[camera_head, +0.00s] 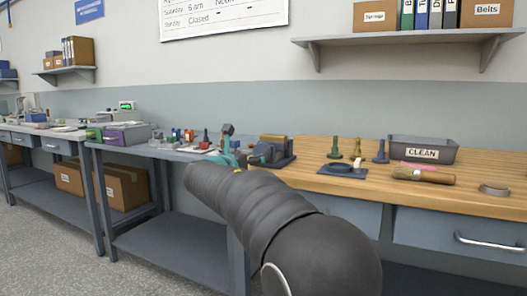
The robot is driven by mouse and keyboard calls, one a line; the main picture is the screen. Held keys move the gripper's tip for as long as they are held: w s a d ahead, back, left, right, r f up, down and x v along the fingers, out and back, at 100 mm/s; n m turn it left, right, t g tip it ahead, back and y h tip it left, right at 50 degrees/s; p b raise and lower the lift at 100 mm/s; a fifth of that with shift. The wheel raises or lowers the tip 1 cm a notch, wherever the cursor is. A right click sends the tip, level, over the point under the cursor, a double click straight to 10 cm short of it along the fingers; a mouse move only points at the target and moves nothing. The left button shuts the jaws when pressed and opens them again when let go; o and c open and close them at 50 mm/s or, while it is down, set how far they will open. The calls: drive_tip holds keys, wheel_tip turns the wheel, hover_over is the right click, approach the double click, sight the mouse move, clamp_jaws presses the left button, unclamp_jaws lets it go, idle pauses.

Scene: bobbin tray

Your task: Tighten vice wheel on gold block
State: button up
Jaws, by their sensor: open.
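The vice (285,159) is a dark blue-grey block on the wooden bench, right of the picture's middle. The gold block (272,139) shows at its top. A small dark round part at the vice's left side, apparently the wheel (261,149), faces my gripper. My gripper (249,157) is small and partly hidden behind my own dark arm, with teal parts showing. It is open and close to the left side of the vice. I cannot tell whether its fingers are around the wheel or touching it.
A grey bench (150,150) with small items stands left.

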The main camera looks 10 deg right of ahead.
sight(261, 152)
drive_tip(key=x, duration=0.7)
drive_tip(key=shift+w+p, duration=0.2)
drive_tip(key=shift+p, duration=0.2)
drive_tip(key=c, duration=1.2)
drive_tip(key=shift+d, duration=0.2)
drive_tip(key=shift+f, duration=0.1)
